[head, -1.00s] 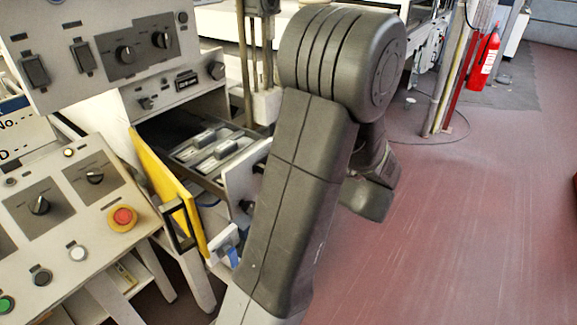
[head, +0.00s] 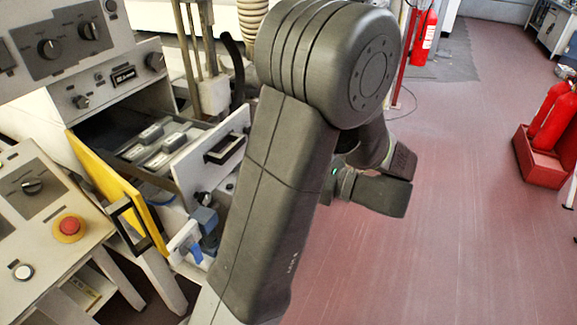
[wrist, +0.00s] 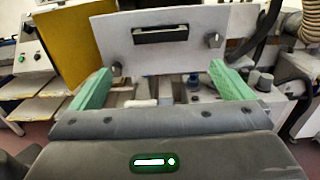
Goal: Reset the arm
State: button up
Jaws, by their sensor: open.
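My arm rises through the middle of the head view, with its upper link upright, a large rounded elbow at the top and the wrist part hanging low behind it on the right. My gripper (wrist: 159,68) shows in the wrist view with its two green fingers wide apart. Nothing is held between them. Beyond the fingers is the white drawer front (wrist: 160,40) with a black handle; it also shows in the head view (head: 208,158), left of my arm. My fingers are hidden or too unclear to make out in the head view.
The open drawer holds several grey metal blocks (head: 158,145). A yellow panel (head: 112,185) stands open beside it. A control desk with a red button (head: 70,228) is at the left. Fire extinguishers (head: 553,118) stand in a red holder at the right. The red floor (head: 450,230) between is clear.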

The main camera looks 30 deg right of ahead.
aim_at(234, 150)
jog(key=p+x, duration=0.1)
jog(key=x, duration=1.1)
jog(key=shift+w+a+p, duration=0.1)
jog(key=shift+p, duration=0.25)
jog(key=shift+x, duration=0.85)
jog(key=b+v, duration=0.2)
jog(key=v, duration=1.2)
jog(key=p+x, duration=0.2)
jog(key=x, duration=1.4)
jog(key=shift+w+a, duration=0.2)
jog(key=shift+w, duration=0.1)
jog(key=shift+s+f, duration=0.1)
jog(key=shift+s, duration=0.05)
